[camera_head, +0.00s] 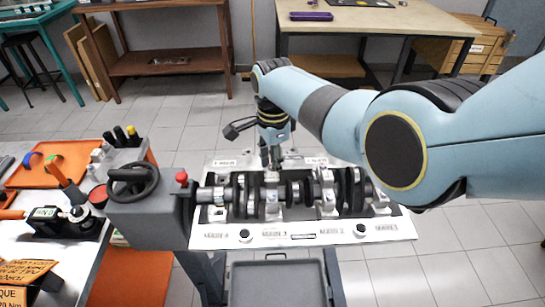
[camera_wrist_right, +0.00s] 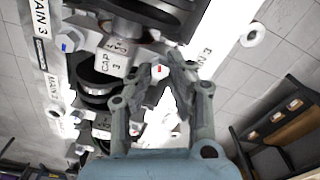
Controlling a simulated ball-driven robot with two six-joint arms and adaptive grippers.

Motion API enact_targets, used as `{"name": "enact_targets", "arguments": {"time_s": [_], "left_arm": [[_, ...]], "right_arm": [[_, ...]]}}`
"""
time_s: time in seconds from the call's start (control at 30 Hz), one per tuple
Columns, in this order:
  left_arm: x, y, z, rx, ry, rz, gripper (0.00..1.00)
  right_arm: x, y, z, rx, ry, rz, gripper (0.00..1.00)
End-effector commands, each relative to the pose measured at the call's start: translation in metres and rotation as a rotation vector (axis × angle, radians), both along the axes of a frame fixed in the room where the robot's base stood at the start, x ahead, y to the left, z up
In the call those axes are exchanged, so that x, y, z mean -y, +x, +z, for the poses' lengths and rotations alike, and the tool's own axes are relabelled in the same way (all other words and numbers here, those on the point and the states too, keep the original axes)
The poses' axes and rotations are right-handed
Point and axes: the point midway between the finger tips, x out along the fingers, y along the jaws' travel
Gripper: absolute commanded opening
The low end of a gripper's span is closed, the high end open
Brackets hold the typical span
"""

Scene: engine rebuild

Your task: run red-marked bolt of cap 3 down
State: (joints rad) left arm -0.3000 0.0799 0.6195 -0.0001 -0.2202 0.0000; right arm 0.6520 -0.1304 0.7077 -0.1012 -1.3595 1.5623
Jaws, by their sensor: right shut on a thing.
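Cap 3 (camera_wrist_right: 116,60) is a light grey bearing cap with its name printed on it, seated over the crankshaft (camera_head: 300,193). The red-marked bolt (camera_wrist_right: 160,71) shows a small red mark at the right side of cap 3 in the right wrist view. My right gripper (camera_head: 271,160) points down at the back edge of the engine block, and its fingers are shut on the red-marked bolt. The fingers hide much of the bolt, so I cannot tell how deep it sits. A blue-marked bolt (camera_wrist_right: 68,43) is on the cap's other side. My left gripper is out of view.
The white engine deck (camera_head: 300,237) carries main labels along its front edge. A grey housing with a black handwheel (camera_head: 133,182) and a red knob (camera_head: 181,177) stands at its left. A tool bench (camera_head: 75,263) is further left. A grey tray (camera_head: 278,285) lies below the deck.

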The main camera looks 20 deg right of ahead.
Motion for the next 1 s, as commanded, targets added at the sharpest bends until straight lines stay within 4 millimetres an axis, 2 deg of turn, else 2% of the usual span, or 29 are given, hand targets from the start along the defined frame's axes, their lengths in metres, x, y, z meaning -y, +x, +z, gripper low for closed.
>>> {"name": "enact_targets", "arguments": {"time_s": [0.3,0.83,0.87,1.0], "left_arm": [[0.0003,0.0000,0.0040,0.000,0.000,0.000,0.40],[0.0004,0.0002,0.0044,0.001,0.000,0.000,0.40],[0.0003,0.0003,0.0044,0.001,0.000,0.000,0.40],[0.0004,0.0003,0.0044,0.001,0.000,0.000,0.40]], "right_arm": [[0.0007,0.0035,0.0041,0.010,-0.001,-0.117,0.00],[0.0008,0.0047,0.0050,0.012,0.000,-0.139,0.00],[0.0008,0.0048,0.0051,0.013,0.000,-0.138,0.19],[0.0007,0.0038,0.0041,0.010,0.001,-0.138,0.37]]}}
